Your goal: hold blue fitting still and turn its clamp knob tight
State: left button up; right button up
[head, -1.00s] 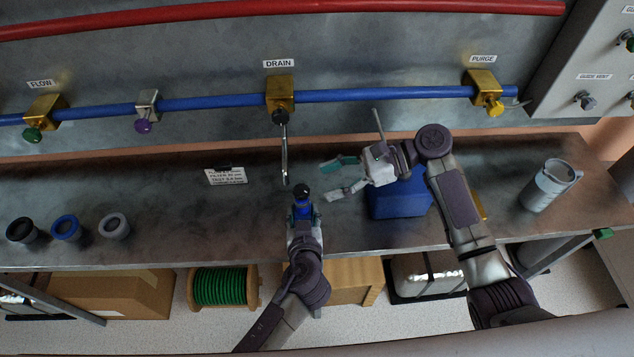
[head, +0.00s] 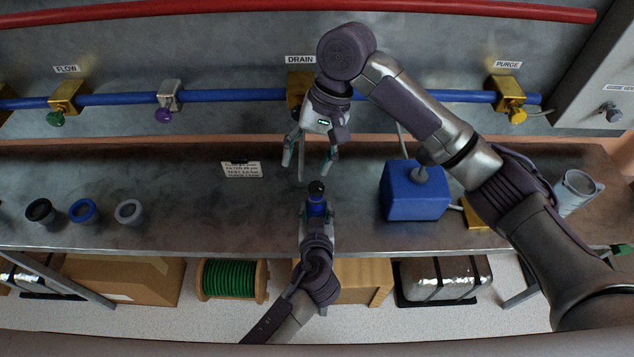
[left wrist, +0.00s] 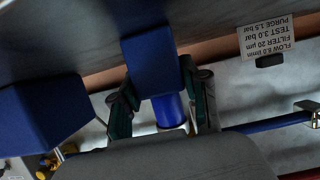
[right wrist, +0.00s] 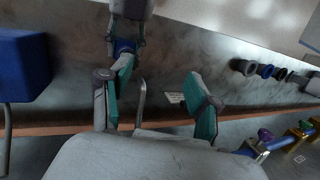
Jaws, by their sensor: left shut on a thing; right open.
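In the left wrist view the fitting's blue body (left wrist: 152,62) sits between the left fingers (left wrist: 160,108); the knob cannot be made out there. My right gripper (head: 311,165) is open and empty, its fingers pointing toward the fitting and apart from the knob in the head view. In the right wrist view the fitting (right wrist: 124,46) is partly hidden near one right finger, outside the gap between the fingers (right wrist: 155,98).
A blue box (head: 414,195) stands on the bench to the right, near my right arm. Several cups, including a blue one (head: 82,210), are at left. A blue pipe (head: 230,96) with brass clamps runs along the back wall. A note (head: 242,169) lies behind the fitting.

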aim_at(317, 186)
jog(key=f+n+h, duration=0.1)
jog(key=f, duration=0.2)
jog(key=d+f+n+t+h, duration=0.1)
jog(key=f, duration=0.2)
jog(key=w+f+n+h, duration=0.1)
jog(key=f, duration=0.3)
jog(key=shift+d+n+t, duration=0.3)
jog(key=shift+d+t, duration=0.05)
jog(key=shift+t, duration=0.05)
jog(key=c, duration=1.2)
jog(key=shift+o, duration=0.2)
